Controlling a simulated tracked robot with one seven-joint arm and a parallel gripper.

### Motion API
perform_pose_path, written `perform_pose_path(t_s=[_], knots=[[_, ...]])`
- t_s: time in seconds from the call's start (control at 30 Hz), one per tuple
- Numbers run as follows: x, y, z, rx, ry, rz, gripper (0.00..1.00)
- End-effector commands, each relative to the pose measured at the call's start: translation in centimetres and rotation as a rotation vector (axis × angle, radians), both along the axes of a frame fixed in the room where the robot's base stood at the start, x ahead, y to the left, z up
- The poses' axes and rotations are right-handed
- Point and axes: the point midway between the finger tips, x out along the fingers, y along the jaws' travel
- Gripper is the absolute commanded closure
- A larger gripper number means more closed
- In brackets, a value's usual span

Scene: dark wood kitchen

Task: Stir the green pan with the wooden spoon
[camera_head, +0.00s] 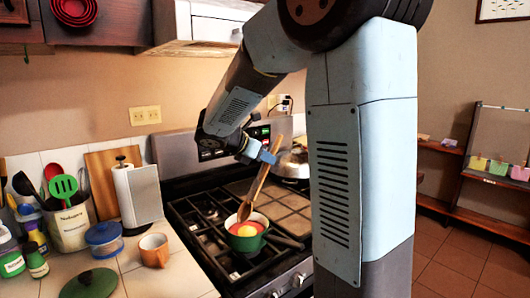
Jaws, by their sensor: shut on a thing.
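The green pan (246,243) stands on the front left part of the stove grate. It has a pale rim and reddish contents with a yellow round spot. The wooden spoon (255,188) slants up from the pan toward my gripper, with its lower end inside the pan. My gripper (268,157) is above and a little right of the pan and is shut on the spoon's upper part.
A silver pot (294,162) sits at the stove's back right. On the left counter (185,270) are an orange mug (154,250), a blue-lidded container (103,238), a paper towel roll (130,190) and a utensil holder (72,228). The hood (205,22) hangs above.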

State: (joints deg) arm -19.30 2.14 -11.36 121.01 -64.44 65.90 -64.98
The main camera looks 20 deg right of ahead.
Motion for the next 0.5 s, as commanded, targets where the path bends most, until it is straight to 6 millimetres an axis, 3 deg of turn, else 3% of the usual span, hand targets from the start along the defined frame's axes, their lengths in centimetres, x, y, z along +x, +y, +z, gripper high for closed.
perform_pose_path(t_s=[0.5], knots=[[0.0, 0.0, -3.7, -0.001, 0.002, 0.0, 1.0]])
